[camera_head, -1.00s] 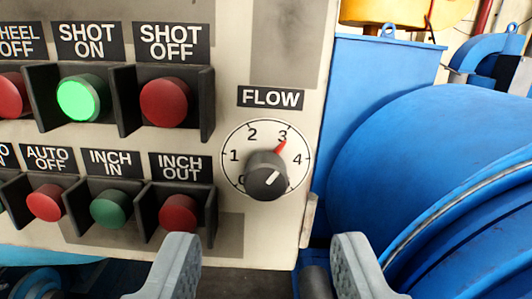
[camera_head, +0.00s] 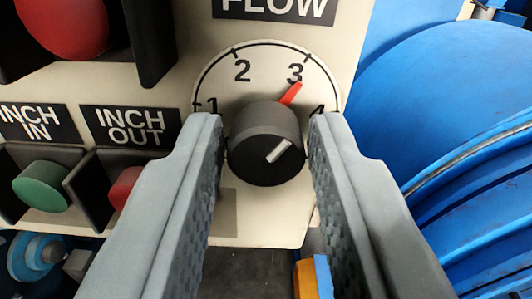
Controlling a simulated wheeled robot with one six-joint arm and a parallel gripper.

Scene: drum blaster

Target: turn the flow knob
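The flow knob (camera_head: 266,145) is a dark round knob with a white line on its face, pointing up and to the right. A red pointer (camera_head: 290,93) beside it points at 3 on the white dial (camera_head: 215,80), whose visible numbers run from 1 to 4. The FLOW label (camera_head: 280,8) is partly cut off at the top. My gripper (camera_head: 265,130) is open, with one grey finger on each side of the knob. The right fingertip partly covers the 4. I cannot tell whether either finger touches the knob.
To the left are a red button (camera_head: 60,25) in a black guard, the green INCH IN button (camera_head: 42,186) and the red INCH OUT button (camera_head: 124,188), partly behind my left finger. A large blue drum housing (camera_head: 440,110) stands to the right.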

